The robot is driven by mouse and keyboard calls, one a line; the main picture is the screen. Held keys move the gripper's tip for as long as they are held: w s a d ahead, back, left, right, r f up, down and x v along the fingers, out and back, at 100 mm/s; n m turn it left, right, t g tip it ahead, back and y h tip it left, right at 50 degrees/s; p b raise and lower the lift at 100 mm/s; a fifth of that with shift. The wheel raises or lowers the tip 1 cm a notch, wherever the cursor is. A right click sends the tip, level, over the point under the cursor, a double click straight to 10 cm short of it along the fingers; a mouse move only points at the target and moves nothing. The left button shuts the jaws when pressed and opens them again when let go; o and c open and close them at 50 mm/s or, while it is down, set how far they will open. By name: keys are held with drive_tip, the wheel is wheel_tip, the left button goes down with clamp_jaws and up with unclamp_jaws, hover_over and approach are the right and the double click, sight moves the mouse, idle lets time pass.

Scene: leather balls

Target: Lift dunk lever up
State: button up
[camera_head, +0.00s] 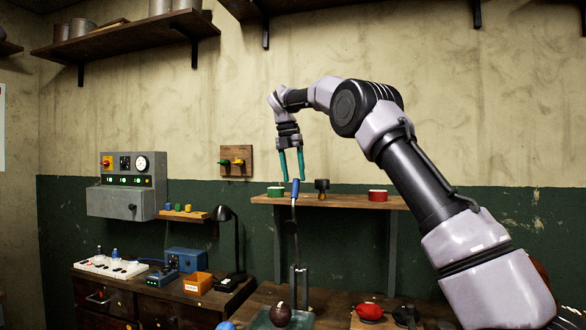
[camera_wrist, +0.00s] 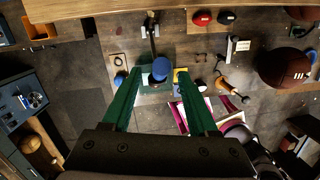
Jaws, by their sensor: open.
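The dunk lever (camera_head: 294,215) is a thin metal rod with a blue handle (camera_head: 295,188) at its top. It stands nearly upright above a dark metal stand (camera_head: 300,278). My gripper (camera_head: 291,174) points down from above, its green fingers open, with the tips around the height of the blue handle's top. In the wrist view the blue handle's round end (camera_wrist: 160,68) appears between the two open fingertips. I cannot tell whether either finger touches it. A dark ball (camera_head: 280,315) lies on a greenish plate at the foot of the stand.
A wooden wall shelf (camera_head: 335,201) with red and green tins runs just behind the lever. On the bench, a red item (camera_head: 369,311) lies to the right. A control panel (camera_head: 127,184) and drawer cabinet are at left. The air left of the lever is clear.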

drive_tip(key=shift+s+a+r, duration=0.1)
drive_tip(key=shift+a+r, duration=0.05)
drive_tip(key=shift+r, duration=1.1)
drive_tip(key=shift+s+r, duration=0.1)
drive_tip(key=shift+r, duration=0.1)
drive_tip(key=s+d+r+m+t+y, duration=0.1)
drive_tip(key=s+d+r+m, duration=0.1)
drive_tip(key=s+d+m, duration=0.55)
drive_tip(key=s+d+r+m+t+y, duration=0.1)
drive_tip(key=s+d+r+m, duration=0.3)
drive_tip(key=s+m, duration=0.55)
drive_tip(key=s+d+f+m+t, duration=0.2)
drive_tip(key=s+d+f+m, duration=0.1)
drive_tip(key=s+f+m, duration=0.4)
drive_tip(key=s+d+f+m+t+y, duration=0.1)
drive_tip(key=s+d+f+m+t, duration=0.1)
drive_tip(key=s+d+f+m, duration=0.2)
drive_tip(key=s+f+m, duration=0.1)
drive_tip(key=s+m, duration=0.2)
drive_tip(key=s, duration=0.2)
drive_tip(key=s+f+m, duration=0.2)
drive_tip(key=s+m, duration=0.1)
drive_tip(key=s, duration=0.2)
drive_tip(key=shift+d+f+y, duration=0.25)
drive_tip(key=shift+y, duration=0.05)
